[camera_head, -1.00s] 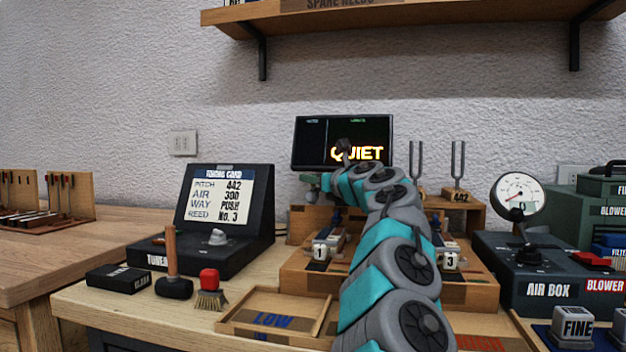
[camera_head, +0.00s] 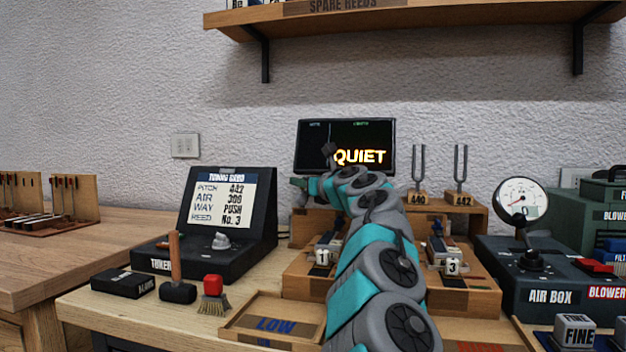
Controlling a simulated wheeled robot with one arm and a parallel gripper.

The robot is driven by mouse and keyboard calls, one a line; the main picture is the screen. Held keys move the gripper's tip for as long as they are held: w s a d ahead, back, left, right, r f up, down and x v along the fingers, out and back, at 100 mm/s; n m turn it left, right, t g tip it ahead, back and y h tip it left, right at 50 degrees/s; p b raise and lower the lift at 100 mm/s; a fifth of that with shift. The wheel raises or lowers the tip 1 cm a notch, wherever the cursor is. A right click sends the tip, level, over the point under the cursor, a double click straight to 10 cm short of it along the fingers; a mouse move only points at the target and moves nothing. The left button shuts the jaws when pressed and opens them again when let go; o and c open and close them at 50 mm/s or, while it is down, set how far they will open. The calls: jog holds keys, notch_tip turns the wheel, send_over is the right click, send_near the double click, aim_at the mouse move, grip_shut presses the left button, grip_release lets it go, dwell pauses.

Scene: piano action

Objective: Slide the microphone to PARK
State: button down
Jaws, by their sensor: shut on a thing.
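My arm reaches over the bench toward the back, and its end bends left in front of the dark screen. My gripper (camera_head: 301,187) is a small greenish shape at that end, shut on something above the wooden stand. Its fingertips and what they hold are mostly hidden behind the wrist. The microphone does not show clearly. A small dark knobbed piece pokes up over the wrist before the screen, and I cannot tell whether it is the microphone or part of my arm. No PARK label can be read.
The screen (camera_head: 381,131) reads QUIET. Two tuning forks (camera_head: 419,165) stand right of the arm. Reed blocks marked 1 and 3 (camera_head: 453,266) flank it. A tuner (camera_head: 240,245) stands left, an air box (camera_head: 550,297) right. A LOW tray (camera_head: 245,335) lies in front.

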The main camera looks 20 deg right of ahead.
jog(key=c, duration=0.7)
grip_release()
jog(key=shift+w+a, duration=0.1)
jog(key=shift+a, duration=0.1)
jog(key=shift+o, duration=0.2)
jog(key=shift+s+d+f+b, duration=0.1)
jog(key=shift+s+d+b, duration=0.15)
jog(key=shift+s+b, duration=0.25)
jog(key=s+d+b, duration=0.1)
jog(key=s, duration=0.5)
jog(key=shift+s, duration=0.35)
